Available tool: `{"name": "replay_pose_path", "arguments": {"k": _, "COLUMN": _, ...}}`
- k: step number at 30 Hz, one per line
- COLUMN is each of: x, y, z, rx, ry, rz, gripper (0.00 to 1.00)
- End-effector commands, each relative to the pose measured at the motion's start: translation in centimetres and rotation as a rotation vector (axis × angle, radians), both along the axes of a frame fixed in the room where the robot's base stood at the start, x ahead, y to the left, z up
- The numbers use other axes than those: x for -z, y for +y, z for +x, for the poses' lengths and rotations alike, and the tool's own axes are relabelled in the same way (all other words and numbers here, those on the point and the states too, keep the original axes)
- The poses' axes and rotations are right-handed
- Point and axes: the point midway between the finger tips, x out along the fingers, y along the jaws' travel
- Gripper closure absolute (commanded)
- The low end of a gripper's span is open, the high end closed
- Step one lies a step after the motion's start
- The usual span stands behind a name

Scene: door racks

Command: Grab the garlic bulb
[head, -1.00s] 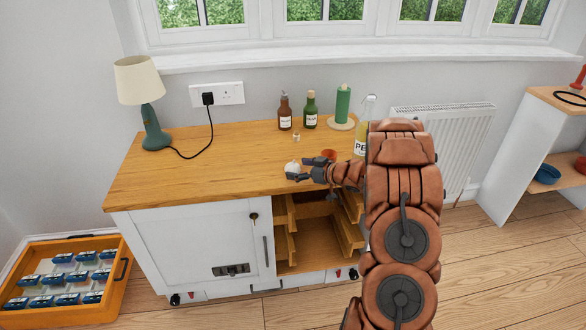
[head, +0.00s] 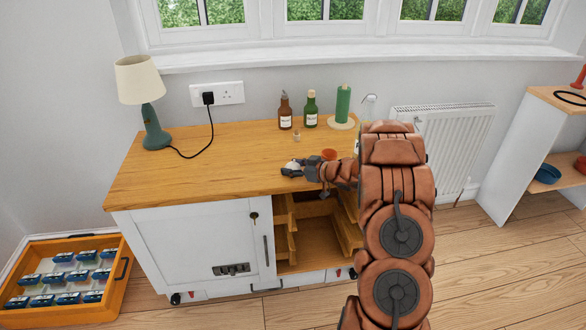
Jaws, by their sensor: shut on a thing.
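The garlic bulb (head: 292,164) is a small white bulb on the wooden top of the cabinet, close to its front edge. My gripper (head: 290,169) reaches in from the right and is shut on the bulb. Its dark fingers cover part of the bulb. I cannot tell whether the bulb still touches the wooden top.
The cabinet top (head: 200,163) is clear to the left, up to a lamp (head: 153,125). A brown bottle (head: 285,113), a green bottle (head: 311,110) and a green candle (head: 343,103) stand at the back. An orange bowl (head: 329,154) is behind my wrist. Open shelves (head: 305,242) lie below.

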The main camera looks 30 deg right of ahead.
Motion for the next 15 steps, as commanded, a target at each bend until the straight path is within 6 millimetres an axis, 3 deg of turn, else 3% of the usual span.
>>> {"name": "replay_pose_path", "arguments": {"k": 9, "x": -0.1, "y": 0.0, "z": 0.0, "rx": 0.000, "ry": 0.000, "rz": 0.000, "gripper": 0.76}}
{"name": "replay_pose_path", "arguments": {"k": 15, "x": -1.5, "y": 0.0, "z": 0.0, "rx": 0.000, "ry": -0.002, "rz": -0.003, "gripper": 0.76}}
